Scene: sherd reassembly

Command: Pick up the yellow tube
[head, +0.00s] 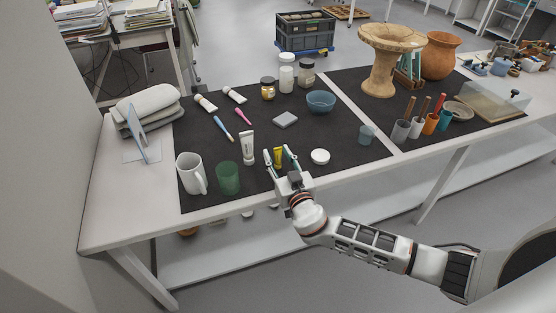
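The yellow tube (278,155) stands on the dark mat near the front edge of the table, in the head view. My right gripper (277,152) reaches in from the front right with its fingers spread. The tube shows between the two fingers, with a finger on either side. I cannot tell whether either finger touches it. The lower part of the tube is partly hidden by the gripper. My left gripper is not in view.
Close by are a white tube (247,147) on the left and a round white lid (320,157) on the right. A green cup (228,178) and a white mug (191,174) stand further left.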

